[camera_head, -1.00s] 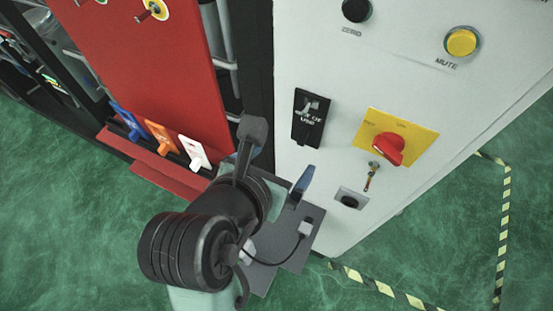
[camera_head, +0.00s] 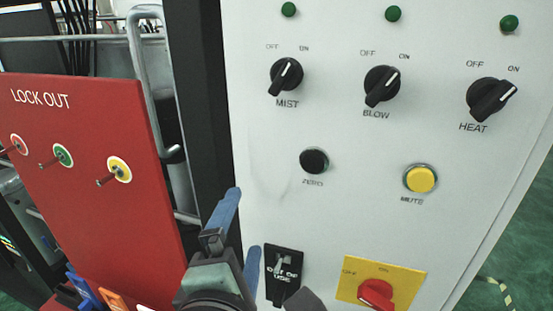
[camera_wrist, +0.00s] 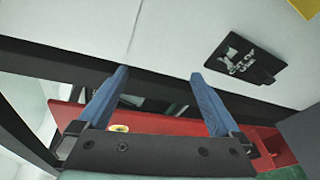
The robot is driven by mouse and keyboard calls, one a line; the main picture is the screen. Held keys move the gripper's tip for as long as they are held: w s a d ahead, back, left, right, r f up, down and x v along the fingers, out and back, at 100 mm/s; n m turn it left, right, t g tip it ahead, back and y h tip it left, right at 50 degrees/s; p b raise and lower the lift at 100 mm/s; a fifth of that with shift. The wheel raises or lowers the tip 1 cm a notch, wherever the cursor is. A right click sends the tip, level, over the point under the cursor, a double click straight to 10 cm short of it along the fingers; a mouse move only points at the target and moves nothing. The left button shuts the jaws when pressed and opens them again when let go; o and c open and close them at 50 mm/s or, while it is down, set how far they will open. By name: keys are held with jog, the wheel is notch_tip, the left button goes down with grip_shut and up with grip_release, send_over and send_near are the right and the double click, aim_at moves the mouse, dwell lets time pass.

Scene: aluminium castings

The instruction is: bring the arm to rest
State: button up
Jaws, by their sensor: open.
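My gripper (camera_head: 238,240) is at the bottom middle of the head view, in front of the dark post and the left edge of the white control panel (camera_head: 270,205). Its two blue fingers point up. In the wrist view my gripper (camera_wrist: 160,98) has its blue fingers spread wide apart with nothing between them. Behind them are the dark post and part of the red board. The black "out of use" switch plate (camera_head: 283,275) is just right of the fingers in the head view, and it also shows at the upper right of the wrist view (camera_wrist: 245,60).
The panel carries knobs for mist (camera_head: 285,76), blow (camera_head: 382,86) and heat (camera_head: 491,99), a black zero button (camera_head: 314,161), a yellow mute button (camera_head: 420,179) and a red switch (camera_head: 375,294). A red lock-out board (camera_head: 95,195) stands left. Green floor (camera_head: 525,240) is clear at right.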

jog(key=s+d+r+m+t+b, duration=0.2)
jog(key=s+r+m+t+b, duration=0.1)
jog(key=r+m, duration=0.6)
jog(key=s+d+r+m+t+y+b, duration=0.1)
jog(key=s+d+r+m+t+b, duration=0.1)
jog(key=r+m+t+b, duration=0.4)
notch_tip(320, 180, up, 4)
jog(key=s+m+t, duration=0.1)
jog(key=m+t, duration=0.1)
jog(key=m, duration=0.3)
jog(key=shift+d+r+t, duration=0.2)
jog(key=shift+r+t, duration=0.05)
jog(key=shift+t, duration=0.05)
